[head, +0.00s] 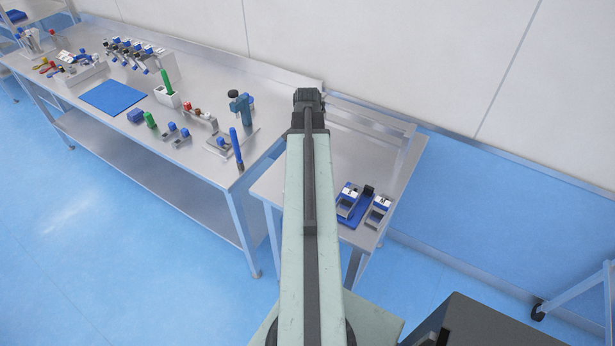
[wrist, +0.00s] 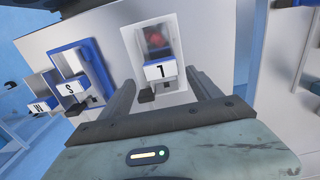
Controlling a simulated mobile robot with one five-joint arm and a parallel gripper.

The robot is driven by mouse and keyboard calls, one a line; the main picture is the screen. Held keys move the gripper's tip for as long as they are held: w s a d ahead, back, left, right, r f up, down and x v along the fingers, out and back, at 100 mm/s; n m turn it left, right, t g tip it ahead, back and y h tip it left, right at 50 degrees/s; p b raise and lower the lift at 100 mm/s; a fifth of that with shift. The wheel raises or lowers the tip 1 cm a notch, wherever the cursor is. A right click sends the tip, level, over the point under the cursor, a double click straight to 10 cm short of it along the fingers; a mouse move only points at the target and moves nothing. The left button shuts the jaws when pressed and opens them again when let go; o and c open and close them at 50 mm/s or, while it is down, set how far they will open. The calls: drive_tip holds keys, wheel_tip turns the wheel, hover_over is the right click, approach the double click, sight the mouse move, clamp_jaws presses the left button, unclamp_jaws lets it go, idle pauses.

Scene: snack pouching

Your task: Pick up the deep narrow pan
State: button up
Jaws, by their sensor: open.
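I cannot single out a deep narrow pan for certain in either view. In the wrist view, a pale box-like holder (wrist: 181,52) with a "1" label and something red inside lies ahead, between and beyond my fingertips. My gripper (wrist: 163,88) is open, its two dark fingers spread wide with nothing between them. In the head view, the dark end of my arm (head: 307,108) is over the far left part of the small table, and the arm hides part of that table. Whatever is beneath it is hidden.
In the wrist view, blue-edged pieces with an "S" label (wrist: 72,90) and a "W" label (wrist: 40,106) stand left. A long steel bench (head: 200,85) at left carries a blue mat (head: 113,97) and several tools.

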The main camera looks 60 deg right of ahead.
drive_tip(key=f+b, duration=0.1)
drive_tip(key=f, duration=0.1)
drive_tip(key=f+b, duration=0.1)
drive_tip(key=b, duration=0.1)
drive_tip(key=f+b, duration=0.2)
drive_tip(key=shift+w+a+f, duration=0.2)
drive_tip(key=shift+a+f, duration=0.1)
drive_tip(key=shift+a, duration=0.1)
drive_tip(key=shift+r, duration=0.2)
clamp_jaws()
